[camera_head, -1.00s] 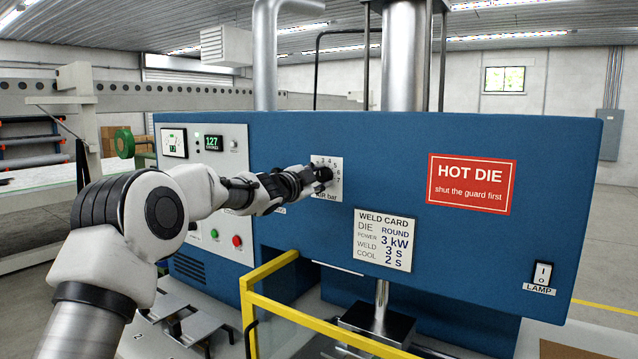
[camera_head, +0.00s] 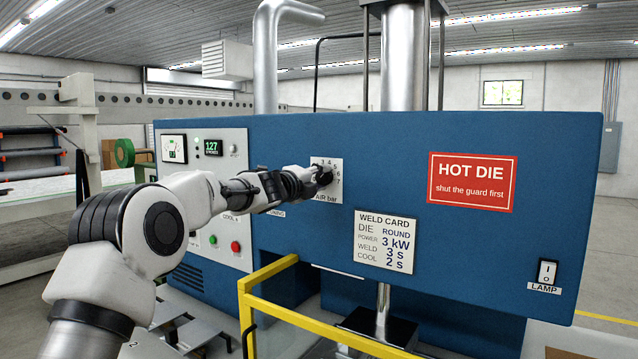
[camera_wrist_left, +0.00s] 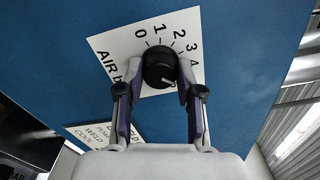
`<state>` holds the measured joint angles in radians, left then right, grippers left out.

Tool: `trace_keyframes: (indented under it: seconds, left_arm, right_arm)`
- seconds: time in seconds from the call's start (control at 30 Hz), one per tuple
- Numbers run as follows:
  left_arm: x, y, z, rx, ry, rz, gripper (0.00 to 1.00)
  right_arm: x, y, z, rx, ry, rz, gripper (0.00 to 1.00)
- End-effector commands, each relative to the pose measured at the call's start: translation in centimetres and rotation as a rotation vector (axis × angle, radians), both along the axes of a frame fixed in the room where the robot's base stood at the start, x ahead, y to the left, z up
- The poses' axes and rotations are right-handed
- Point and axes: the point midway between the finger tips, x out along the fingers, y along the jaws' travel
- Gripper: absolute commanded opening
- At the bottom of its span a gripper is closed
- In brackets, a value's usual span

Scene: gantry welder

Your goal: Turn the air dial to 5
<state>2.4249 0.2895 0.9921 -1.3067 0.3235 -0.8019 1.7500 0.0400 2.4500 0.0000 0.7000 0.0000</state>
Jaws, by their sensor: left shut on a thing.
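The air dial is a black round knob (camera_wrist_left: 159,68) on a white plate (camera_head: 333,191) marked "AIR bar", on the blue machine front. In the left wrist view its scale shows 0 to 4 and the higher numbers are hidden by a finger. A short white mark on the knob points to the lower right, towards that finger; the number it meets cannot be read. In the head view the numbers near 3 to 7 show beside the knob. My left gripper (camera_head: 318,178) is shut on the knob, one finger on each side. My right gripper is not in view.
A yellow guard rail (camera_head: 268,271) stands below the dial. A weld card (camera_head: 385,241), a red HOT DIE sign (camera_head: 472,182) and a lamp switch (camera_head: 546,272) are to the right. A grey panel (camera_head: 206,246) with green and red buttons lies behind my left arm.

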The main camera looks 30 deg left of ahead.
Motion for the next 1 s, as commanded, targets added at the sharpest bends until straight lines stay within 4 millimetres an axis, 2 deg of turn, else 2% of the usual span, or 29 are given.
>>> trace_keyframes:
  seconds: [0.3, 0.67, 0.7, 0.77, 1.0]
  left_arm:
    - [-0.04, 0.04, 0.32, 0.074, -0.014, 0.002, 0.02]
    - [-0.05, 0.04, 0.4, 0.078, -0.016, 0.001, 0.02]
    - [-0.05, 0.04, 0.4, 0.078, -0.016, 0.001, 0.43]
    - [-0.05, 0.04, 0.38, 0.077, -0.015, 0.001, 0.61]
    - [-0.02, 0.02, 0.18, 0.077, -0.012, 0.0, 0.61]
  right_arm:
    - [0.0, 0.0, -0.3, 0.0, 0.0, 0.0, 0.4]
    - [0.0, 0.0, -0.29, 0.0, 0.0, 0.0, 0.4]
    - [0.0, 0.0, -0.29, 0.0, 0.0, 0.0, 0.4]
    - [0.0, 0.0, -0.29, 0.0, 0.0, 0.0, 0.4]
    - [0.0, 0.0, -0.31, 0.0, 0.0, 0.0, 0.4]
